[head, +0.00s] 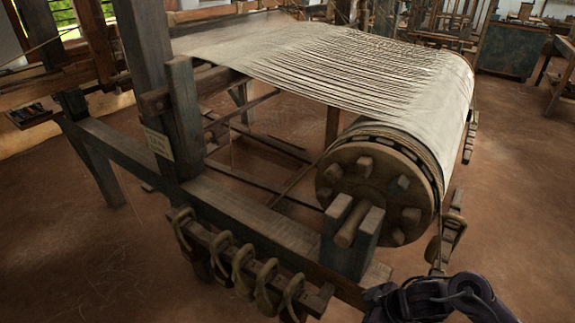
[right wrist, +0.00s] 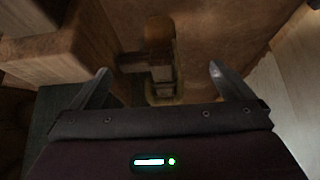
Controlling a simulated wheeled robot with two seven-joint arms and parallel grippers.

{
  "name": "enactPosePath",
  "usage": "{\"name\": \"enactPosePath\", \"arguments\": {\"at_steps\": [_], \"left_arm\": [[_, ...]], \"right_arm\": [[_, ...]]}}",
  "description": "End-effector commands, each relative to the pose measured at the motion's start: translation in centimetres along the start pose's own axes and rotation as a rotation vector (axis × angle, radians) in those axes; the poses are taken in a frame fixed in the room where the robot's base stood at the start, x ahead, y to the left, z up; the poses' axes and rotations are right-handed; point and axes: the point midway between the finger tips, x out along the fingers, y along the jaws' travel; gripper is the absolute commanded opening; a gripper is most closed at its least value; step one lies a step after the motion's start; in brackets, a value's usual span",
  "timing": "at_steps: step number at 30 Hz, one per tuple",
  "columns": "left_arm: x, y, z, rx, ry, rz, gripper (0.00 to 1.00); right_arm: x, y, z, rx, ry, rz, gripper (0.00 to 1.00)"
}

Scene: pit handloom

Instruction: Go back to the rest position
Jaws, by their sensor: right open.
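My right arm comes in at the bottom right of the head view, in front of the loom's large roller (head: 378,190). Its gripper is hard to make out there. In the right wrist view my right gripper (right wrist: 158,70) is open, its two fingertips well apart with nothing held between them. Beyond the fingers are a wooden piece (right wrist: 158,32) and a tan loop-like shape, partly hidden by the gripper body. My left gripper is in neither view.
The wooden loom frame (head: 245,207) fills the middle, with pale warp threads (head: 330,60) stretched onto the roller. Several rope loops (head: 242,262) hang on a bar at the front. Wooden blocks (right wrist: 60,35) are close left of the right gripper. Brown floor (head: 520,180) is clear at right.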

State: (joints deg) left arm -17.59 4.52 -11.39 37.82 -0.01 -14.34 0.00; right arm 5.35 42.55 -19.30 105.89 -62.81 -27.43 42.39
Motion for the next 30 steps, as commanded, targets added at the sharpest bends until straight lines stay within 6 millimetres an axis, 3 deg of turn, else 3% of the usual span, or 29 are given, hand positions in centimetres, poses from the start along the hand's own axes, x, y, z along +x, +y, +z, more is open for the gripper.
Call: {"name": "enactPosePath", "arguments": {"at_steps": [11,18,23,30], "left_arm": [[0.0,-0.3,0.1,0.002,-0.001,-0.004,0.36],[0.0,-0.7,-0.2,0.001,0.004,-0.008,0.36],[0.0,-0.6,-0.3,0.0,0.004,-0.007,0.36],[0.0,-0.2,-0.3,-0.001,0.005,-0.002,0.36]], "right_arm": [[0.6,-1.5,-3.3,0.004,0.064,0.145,1.0],[-0.9,-2.4,-4.9,0.098,0.073,0.3,1.0],[-3.0,-2.9,-4.4,0.218,0.03,0.386,1.0],[-6.7,-4.6,-1.3,0.443,-0.093,0.437,1.0]]}}
